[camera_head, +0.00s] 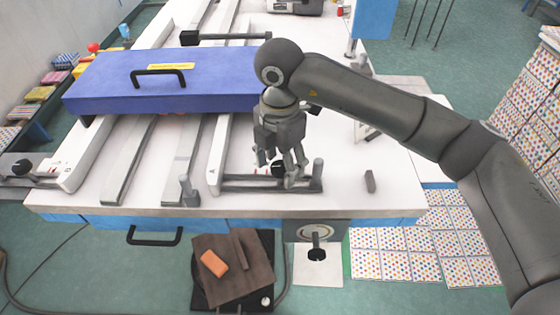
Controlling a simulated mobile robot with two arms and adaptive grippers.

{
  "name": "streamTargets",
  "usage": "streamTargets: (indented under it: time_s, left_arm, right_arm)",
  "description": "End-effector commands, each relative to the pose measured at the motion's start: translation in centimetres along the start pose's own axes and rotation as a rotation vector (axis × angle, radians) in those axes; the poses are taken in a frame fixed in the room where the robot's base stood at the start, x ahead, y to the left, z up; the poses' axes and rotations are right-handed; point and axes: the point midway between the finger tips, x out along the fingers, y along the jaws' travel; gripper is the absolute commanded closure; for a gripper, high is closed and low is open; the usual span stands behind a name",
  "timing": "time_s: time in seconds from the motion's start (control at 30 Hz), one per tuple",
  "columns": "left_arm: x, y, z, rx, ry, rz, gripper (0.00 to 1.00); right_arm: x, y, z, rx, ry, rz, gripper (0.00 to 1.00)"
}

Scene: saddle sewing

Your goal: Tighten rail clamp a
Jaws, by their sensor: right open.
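A white rail marked A (217,155) runs to the front of the white table. At its front end is a dark clamp bar (252,187) with a small black knob (277,169) and a grey upright post (318,168) at its right end. I take this to be rail clamp a. My right gripper (280,172) points down over the clamp with its fingers open around or just above the knob. I cannot tell whether they touch it. The fingers hide part of the knob and bar. My left gripper is not in view.
A blue box-like cover (165,82) with a black handle lies across the rails behind. A short grey post (188,190) stands left of the clamp, and a small dark block (370,181) lies to the right. A brown pad with an orange block (214,264) is below the table edge.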

Motion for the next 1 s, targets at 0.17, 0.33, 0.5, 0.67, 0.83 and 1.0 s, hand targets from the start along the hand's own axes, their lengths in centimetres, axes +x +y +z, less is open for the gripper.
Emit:
streamTargets:
  time_s: [0.17,0.33,0.5,0.67,0.83,1.0]
  left_arm:
    - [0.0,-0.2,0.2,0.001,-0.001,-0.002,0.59]
    - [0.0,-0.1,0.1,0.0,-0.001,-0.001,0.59]
    - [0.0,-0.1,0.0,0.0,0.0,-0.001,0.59]
    - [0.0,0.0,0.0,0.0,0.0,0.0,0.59]
    - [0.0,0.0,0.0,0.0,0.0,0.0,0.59]
    - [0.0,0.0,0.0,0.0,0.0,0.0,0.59]
  right_arm:
    - [-0.1,0.0,0.0,-0.001,0.0,0.0,0.41]
    - [-1.7,0.1,0.0,-0.001,-0.002,0.002,0.41]
    - [-5.2,0.1,0.1,0.0,-0.003,0.005,0.41]
    - [-8.6,0.1,0.0,0.0,-0.003,0.003,0.41]
    - [-11.0,0.1,0.0,0.001,-0.001,0.001,0.41]
    - [-11.9,0.0,0.0,0.0,0.0,0.0,0.41]
